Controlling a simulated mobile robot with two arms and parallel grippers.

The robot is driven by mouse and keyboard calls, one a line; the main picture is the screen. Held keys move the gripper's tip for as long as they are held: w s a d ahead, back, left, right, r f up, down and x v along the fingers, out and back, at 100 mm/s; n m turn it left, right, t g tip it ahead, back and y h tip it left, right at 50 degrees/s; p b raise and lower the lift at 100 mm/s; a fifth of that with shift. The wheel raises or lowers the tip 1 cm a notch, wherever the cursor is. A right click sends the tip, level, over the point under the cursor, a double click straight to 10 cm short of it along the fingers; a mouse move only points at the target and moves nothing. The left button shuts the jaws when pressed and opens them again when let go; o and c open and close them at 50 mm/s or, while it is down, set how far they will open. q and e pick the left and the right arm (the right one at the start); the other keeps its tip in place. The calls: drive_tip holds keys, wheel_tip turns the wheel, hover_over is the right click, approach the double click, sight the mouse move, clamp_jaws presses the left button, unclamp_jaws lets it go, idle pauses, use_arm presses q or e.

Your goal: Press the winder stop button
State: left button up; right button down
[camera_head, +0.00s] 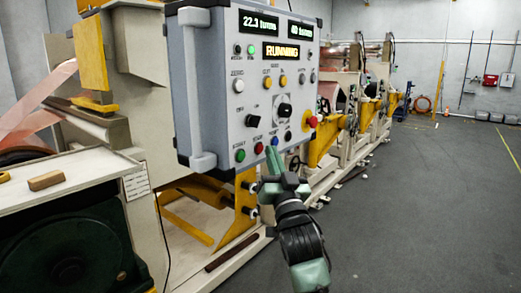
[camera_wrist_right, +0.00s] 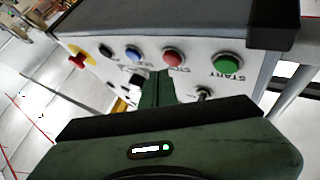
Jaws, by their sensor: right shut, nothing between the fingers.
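The grey control panel (camera_head: 245,85) carries a row of buttons along its lower edge. The red stop button (camera_head: 258,148) sits between the green start button (camera_head: 240,155) and a blue button (camera_head: 275,141). In the right wrist view the red button (camera_wrist_right: 173,56) has "STOP" lettering beside it, partly hidden by my fingers. My right gripper (camera_head: 270,153) is shut and empty, its tips close to the red and blue buttons. In the wrist view the fingertips (camera_wrist_right: 158,73) overlap the panel just beside the red button; I cannot tell whether they touch. My left gripper is not in view.
A red emergency stop (camera_head: 311,122) on a yellow base sits at the panel's lower right. The panel display (camera_head: 282,52) reads RUNNING. A handle (camera_head: 197,90) runs down the panel's left side. Winder machinery (camera_head: 340,120) stands behind; the grey floor (camera_head: 420,200) at right is clear.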

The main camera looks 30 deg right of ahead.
drive_tip(key=shift+w, duration=0.1)
drive_tip(key=shift+w+a, duration=0.15)
drive_tip(key=shift+w, duration=0.2)
drive_tip(key=shift+w+a, duration=0.2)
drive_tip(key=shift+w, duration=0.2)
idle(0.9)
idle(0.3)
drive_tip(key=shift+s+d, duration=0.35)
drive_tip(key=shift+s, duration=0.45)
drive_tip(key=s, duration=0.1)
drive_tip(key=s+d+p, duration=0.1)
drive_tip(key=s, duration=0.1)
drive_tip(key=s+d, duration=0.1)
drive_tip(key=shift+s+p, duration=0.3)
